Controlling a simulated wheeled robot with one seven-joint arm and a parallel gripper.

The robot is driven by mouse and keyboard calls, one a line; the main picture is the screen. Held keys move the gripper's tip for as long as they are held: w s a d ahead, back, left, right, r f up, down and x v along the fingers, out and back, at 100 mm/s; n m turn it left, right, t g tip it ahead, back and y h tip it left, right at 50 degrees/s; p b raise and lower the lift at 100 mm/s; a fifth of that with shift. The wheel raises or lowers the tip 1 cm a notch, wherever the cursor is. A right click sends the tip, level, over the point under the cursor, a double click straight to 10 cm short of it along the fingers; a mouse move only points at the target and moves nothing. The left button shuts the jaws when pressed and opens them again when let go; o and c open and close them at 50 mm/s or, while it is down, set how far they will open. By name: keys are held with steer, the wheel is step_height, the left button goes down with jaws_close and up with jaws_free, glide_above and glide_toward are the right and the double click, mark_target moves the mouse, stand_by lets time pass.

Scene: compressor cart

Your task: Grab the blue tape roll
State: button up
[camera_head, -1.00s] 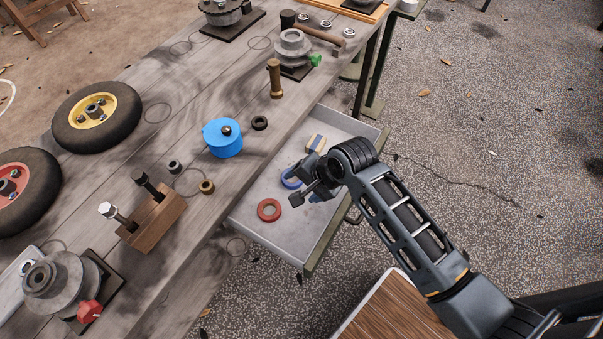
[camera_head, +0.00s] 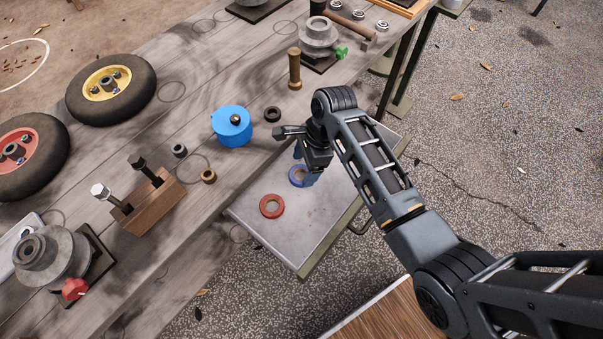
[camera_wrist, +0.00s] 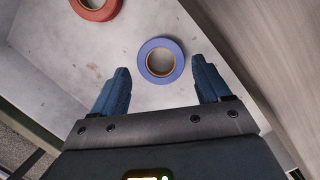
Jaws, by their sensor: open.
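The blue tape roll (camera_wrist: 142,58) lies flat in the open drawer. In the wrist view it sits just beyond and between the fingertips of my gripper (camera_wrist: 163,80), which is open and empty. In the head view the blue tape roll (camera_head: 295,176) is partly hidden by my gripper (camera_head: 306,176), which hangs over the drawer pointing down. I cannot tell the exact height of the fingers above the drawer floor.
A red tape roll (camera_head: 271,206) lies in the drawer (camera_head: 300,245), also in the wrist view (camera_wrist: 97,6). On the bench stand a blue round container (camera_head: 231,128), a wooden block with bolts (camera_head: 150,207) and wheels.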

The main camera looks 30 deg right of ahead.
mark_target(301, 176)
steer(key=shift+x, duration=1.5)
steer(key=c, duration=0.8)
steer(key=shift+r, duration=0.15)
